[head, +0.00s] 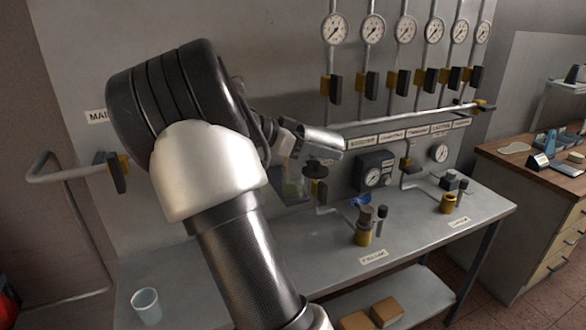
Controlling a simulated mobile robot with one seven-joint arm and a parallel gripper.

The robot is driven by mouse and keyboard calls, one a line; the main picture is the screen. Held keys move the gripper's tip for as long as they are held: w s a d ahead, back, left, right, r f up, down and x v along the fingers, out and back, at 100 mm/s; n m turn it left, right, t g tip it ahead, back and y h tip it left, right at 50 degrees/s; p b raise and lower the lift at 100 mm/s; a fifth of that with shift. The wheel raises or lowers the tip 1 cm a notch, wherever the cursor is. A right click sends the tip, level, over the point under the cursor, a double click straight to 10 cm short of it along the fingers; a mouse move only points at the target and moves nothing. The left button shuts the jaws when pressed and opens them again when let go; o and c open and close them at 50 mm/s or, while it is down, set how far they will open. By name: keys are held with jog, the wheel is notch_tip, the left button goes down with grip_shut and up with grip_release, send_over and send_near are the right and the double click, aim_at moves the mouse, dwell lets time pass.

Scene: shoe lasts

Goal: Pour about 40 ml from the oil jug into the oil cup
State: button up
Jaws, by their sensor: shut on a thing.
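The oil cup (146,308), a small pale translucent cup, stands upright at the front left of the grey bench. It looks empty, though I cannot be sure. No stream of oil shows.
Gauges (372,30) and yellow-black valves (368,84) line the back panel. A gauge box (375,170) and brass fittings (363,232) stand right of the jug. A pipe (70,175) juts out at left. Bare bench lies around the cup.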

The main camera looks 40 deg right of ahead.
jog(key=shift+r+h, duration=0.25)
jog(key=shift+h, duration=0.25)
jog(key=shift+f+b, duration=0.2)
jog(key=shift+b, duration=0.45)
jog(key=shift+g+h+b, duration=0.3)
jog(key=shift+b, duration=0.05)
jog(key=shift+r, duration=0.2)
jog(key=shift+f, duration=0.1)
jog(key=shift+d, duration=0.1)
jog(key=shift+f+h+b, duration=0.1)
jog(key=shift+h+b, duration=0.2)
jog(key=shift+b, duration=0.7)
dwell(0.5)
